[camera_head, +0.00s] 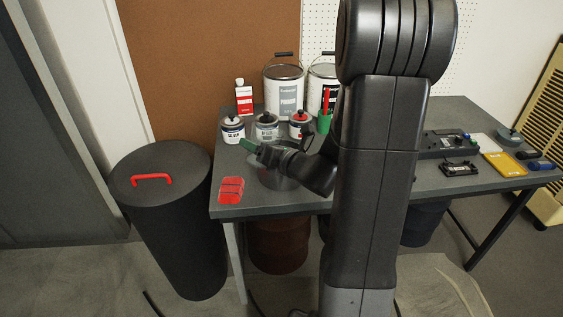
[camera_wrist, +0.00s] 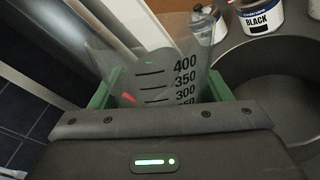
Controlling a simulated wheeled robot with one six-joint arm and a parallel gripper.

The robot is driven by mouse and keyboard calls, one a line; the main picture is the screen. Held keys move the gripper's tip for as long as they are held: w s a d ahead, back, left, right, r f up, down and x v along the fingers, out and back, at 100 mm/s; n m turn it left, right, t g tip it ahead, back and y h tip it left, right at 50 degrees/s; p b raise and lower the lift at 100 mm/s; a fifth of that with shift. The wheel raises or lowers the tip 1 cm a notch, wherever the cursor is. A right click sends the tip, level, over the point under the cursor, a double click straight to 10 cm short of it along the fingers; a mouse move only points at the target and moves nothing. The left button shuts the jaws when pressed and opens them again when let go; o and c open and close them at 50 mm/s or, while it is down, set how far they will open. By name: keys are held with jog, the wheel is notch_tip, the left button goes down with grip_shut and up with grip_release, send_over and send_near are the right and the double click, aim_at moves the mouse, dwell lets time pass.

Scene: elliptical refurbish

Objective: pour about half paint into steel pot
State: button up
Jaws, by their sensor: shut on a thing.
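My gripper (camera_wrist: 165,95) is shut on a clear measuring beaker (camera_wrist: 160,65) with black marks from 300 to 400, its green fingers on either side. Whether paint is inside cannot be told. In the head view my gripper (camera_head: 262,152) is over the table's near left part, and the beaker is hard to make out. The grey steel pot (camera_head: 278,180) stands on the table under and beside my gripper, partly hidden by it. In the wrist view the pot (camera_wrist: 285,70) is wide, open and right of the beaker, its rim close by.
Small paint cans (camera_head: 232,130) stand in a row behind the gripper, with a large primer can (camera_head: 283,92) and a red-white bottle (camera_head: 243,98) behind them. A red box-like item (camera_head: 231,190) lies at the table's left front. A black bin (camera_head: 170,220) stands left.

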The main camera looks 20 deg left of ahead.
aim_at(253, 155)
jog(key=shift+s+a+f+n+t+y+b, duration=0.15)
jog(key=shift+s+n+b, duration=0.45)
jog(key=shift+b, duration=0.9)
jog(key=shift+s+f+n+t+y+b, duration=0.1)
jog(key=shift+s+f+n+t+b, duration=0.15)
jog(key=shift+n+b, duration=0.95)
jog(key=shift+s+a+f+n+t+y+b, duration=0.15)
jog(key=shift+s+n+b, duration=0.25)
jog(key=shift+b, duration=1.45)
jog(key=shift+s+n+b, duration=0.15)
jog(key=shift+n+b, duration=0.25)
jog(key=shift+b, duration=0.3)
jog(key=shift+r, duration=0.1)
